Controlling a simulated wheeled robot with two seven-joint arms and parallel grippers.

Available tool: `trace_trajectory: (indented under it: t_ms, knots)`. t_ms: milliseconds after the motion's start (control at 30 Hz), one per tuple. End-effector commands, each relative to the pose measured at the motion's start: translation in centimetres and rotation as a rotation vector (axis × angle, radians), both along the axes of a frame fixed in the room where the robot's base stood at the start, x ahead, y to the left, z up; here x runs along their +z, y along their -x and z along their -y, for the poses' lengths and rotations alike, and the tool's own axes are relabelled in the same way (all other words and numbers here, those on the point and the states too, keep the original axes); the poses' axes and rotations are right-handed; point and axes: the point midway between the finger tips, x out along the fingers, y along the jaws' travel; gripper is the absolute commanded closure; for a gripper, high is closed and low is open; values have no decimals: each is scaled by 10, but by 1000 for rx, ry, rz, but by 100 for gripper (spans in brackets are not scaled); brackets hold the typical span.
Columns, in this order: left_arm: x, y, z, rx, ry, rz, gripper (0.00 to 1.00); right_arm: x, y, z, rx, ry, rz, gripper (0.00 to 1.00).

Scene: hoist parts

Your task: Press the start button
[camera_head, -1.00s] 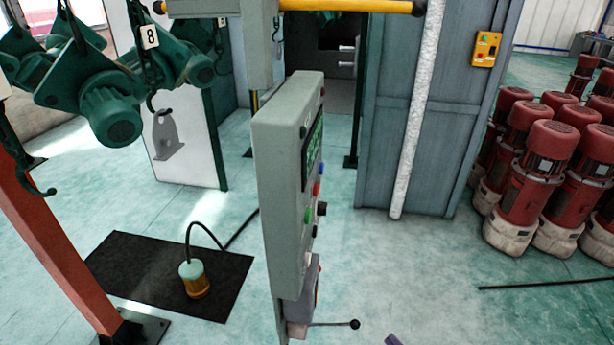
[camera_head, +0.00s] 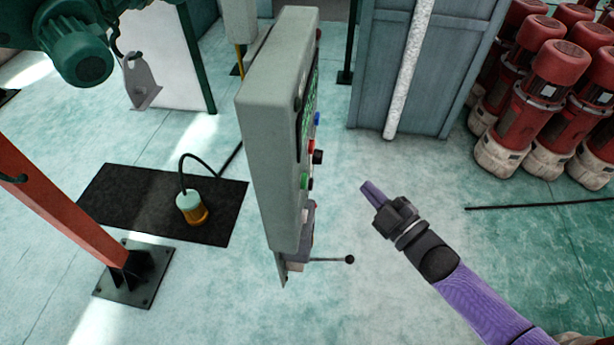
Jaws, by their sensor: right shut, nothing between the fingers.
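The grey control box (camera_head: 275,130) stands near the middle of the head view, seen mostly from its side. Its button face is turned to the right and strongly foreshortened. On that face are a blue button (camera_head: 317,118), a red button (camera_head: 311,146), a black knob (camera_head: 318,157) and a green button (camera_head: 306,182). Labels cannot be read, so which is the start button is not shown by text. My right gripper (camera_head: 371,192) is shut and empty, to the right of the panel face and apart from it, pointing up-left. My left gripper is not in view.
A lever with a black ball (camera_head: 349,259) sticks out right below the box. A grey cabinet (camera_head: 400,70) and red motors (camera_head: 535,100) stand behind at right. A black mat (camera_head: 120,200) and orange post (camera_head: 65,215) are at left. Floor beside the panel face is clear.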

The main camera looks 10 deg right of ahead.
Motion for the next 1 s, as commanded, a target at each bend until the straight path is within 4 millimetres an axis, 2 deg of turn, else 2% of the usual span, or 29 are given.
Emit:
trace_trajectory:
  t_ms: [533, 700, 1000]
  knots:
    - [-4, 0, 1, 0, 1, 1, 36, -1, -20, -70, 0, -2, -1, 100]
    - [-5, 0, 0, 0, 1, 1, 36, 0, -23, -79, 0, -1, 0, 100]
    - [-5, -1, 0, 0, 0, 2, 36, 0, -23, -80, 1, 0, -1, 100]
